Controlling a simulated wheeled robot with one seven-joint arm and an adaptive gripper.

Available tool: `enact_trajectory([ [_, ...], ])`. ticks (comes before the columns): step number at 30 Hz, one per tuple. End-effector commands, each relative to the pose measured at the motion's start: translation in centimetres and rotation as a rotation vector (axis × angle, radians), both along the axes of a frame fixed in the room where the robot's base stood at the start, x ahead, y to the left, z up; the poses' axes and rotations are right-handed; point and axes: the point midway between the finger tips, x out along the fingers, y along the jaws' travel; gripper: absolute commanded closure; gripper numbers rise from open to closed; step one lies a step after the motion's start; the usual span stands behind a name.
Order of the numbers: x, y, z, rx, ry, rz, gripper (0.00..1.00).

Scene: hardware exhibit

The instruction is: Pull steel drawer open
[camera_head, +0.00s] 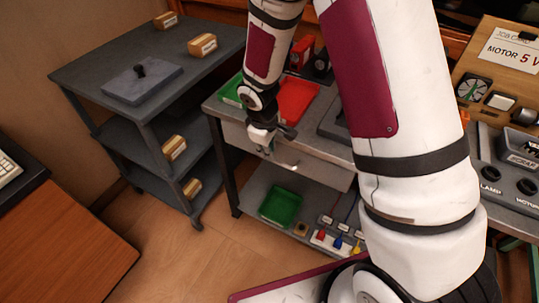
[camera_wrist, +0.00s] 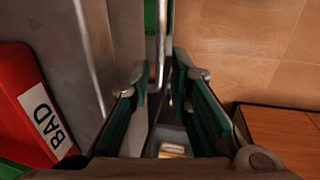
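The steel drawer (camera_head: 315,172) is the grey front under the workbench top, and it looks closed. Its handle is a thin pale bar (camera_head: 288,166), partly hidden by my gripper. My gripper (camera_head: 268,150) is at the drawer front, beside the handle. In the wrist view my gripper (camera_wrist: 163,78) is open, with its two teal-lined fingers apart. A silver bar (camera_wrist: 160,55), seemingly the handle, shows in the gap near the fingertips. I cannot tell whether the fingers touch it.
A red tray (camera_head: 296,100), labelled BAD (camera_wrist: 45,118) in the wrist view, lies on the bench top. A green tray (camera_head: 281,206) sits on the shelf below. A grey cart (camera_head: 100,72) with several small boxes stands left. Floor (camera_head: 160,245) is clear in front.

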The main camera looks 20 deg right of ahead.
Motion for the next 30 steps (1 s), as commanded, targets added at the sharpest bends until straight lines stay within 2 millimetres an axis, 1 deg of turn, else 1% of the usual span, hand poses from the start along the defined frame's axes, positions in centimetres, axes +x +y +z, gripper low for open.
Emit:
enact_trajectory([
  [1,0.0,-0.1,-0.9,-0.002,0.003,0.0,0.82],
  [6,0.4,-0.4,-2.6,-0.001,0.001,0.0,0.82],
  [11,0.4,-0.4,-3.2,-0.001,0.001,0.0,0.82],
  [18,0.4,-0.5,-3.2,0.0,0.0,-0.001,0.82],
  [19,0.4,-0.5,-3.2,0.0,0.0,-0.001,0.86],
  [21,0.4,-0.5,-3.2,0.0,0.0,-0.001,1.0],
  [30,0.4,-0.3,-3.2,0.0,0.0,0.0,1.0],
])
